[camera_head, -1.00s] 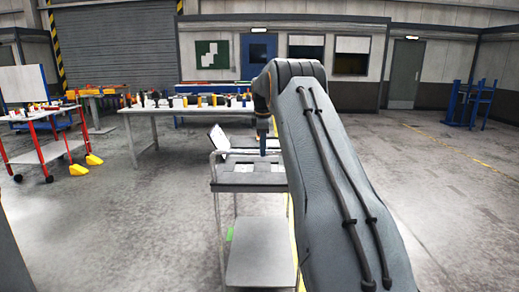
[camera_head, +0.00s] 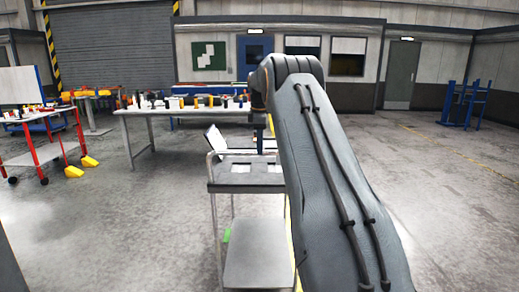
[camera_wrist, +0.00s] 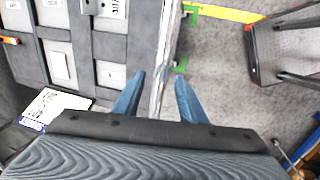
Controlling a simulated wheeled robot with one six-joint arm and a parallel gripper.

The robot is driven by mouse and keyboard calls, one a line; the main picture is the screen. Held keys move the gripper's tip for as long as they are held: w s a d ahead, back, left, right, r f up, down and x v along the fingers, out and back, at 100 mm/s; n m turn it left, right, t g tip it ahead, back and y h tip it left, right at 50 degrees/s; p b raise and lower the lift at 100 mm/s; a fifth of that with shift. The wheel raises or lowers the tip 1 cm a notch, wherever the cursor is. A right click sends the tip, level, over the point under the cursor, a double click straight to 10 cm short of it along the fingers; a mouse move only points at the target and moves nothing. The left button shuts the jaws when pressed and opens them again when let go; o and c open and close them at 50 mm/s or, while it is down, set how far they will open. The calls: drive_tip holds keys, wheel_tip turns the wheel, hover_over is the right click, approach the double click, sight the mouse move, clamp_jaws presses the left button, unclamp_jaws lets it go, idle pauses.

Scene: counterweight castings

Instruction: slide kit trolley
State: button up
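The kit trolley (camera_head: 231,187) is a grey metal cart ahead of me, with a raised tray top, a lower shelf (camera_head: 258,254) and a rail at its left end. In the wrist view its tray (camera_wrist: 82,52) has dark compartments holding pale labelled plates. My gripper (camera_wrist: 160,82) is open, its two blue fingers apart. A pale edge or bar of the trolley (camera_wrist: 158,88) runs between the fingers in that view, with gaps at both sides. I cannot tell whether a finger touches it. In the head view my arm hides the trolley's right side and the fingertips are unclear.
A long workbench (camera_head: 180,110) with many small items stands behind the trolley. A red-framed cart (camera_head: 65,147) stands at left, and a blue rack (camera_head: 463,105) at far right. In the wrist view a yellow floor strip (camera_wrist: 225,13) and a dark frame (camera_wrist: 285,45) lie right. Open floor lies around the trolley.

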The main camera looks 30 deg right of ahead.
wheel_tip(320, 180, up, 6)
drive_tip(key=s+b, duration=0.1)
drive_tip(key=shift+a, duration=0.35)
drive_tip(key=s+a+f+m, duration=0.2)
drive_tip(key=s+a+f, duration=0.25)
drive_tip(key=a, duration=0.25)
drive_tip(key=s+a+f+m, duration=0.2)
drive_tip(key=s+a+f, duration=0.1)
drive_tip(key=s+a, duration=0.35)
drive_tip(key=s+a+f+m, duration=0.2)
drive_tip(key=s+a+f, duration=0.15)
drive_tip(key=a, duration=0.45)
drive_tip(key=s+a+f+m, duration=0.2)
drive_tip(key=s+a+f, duration=0.1)
drive_tip(key=s, duration=0.6)
drive_tip(key=s+a+f+m, duration=0.2)
drive_tip(key=s+a+f, duration=0.1)
drive_tip(key=s, duration=0.6)
drive_tip(key=s+a+f+m+g+y, duration=0.1)
drive_tip(key=s+a+f, duration=0.2)
drive_tip(key=s, duration=0.6)
drive_tip(key=shift+a+f+m, duration=0.2)
drive_tip(key=shift+a+m, duration=0.2)
drive_tip(key=shift+a, duration=0.25)
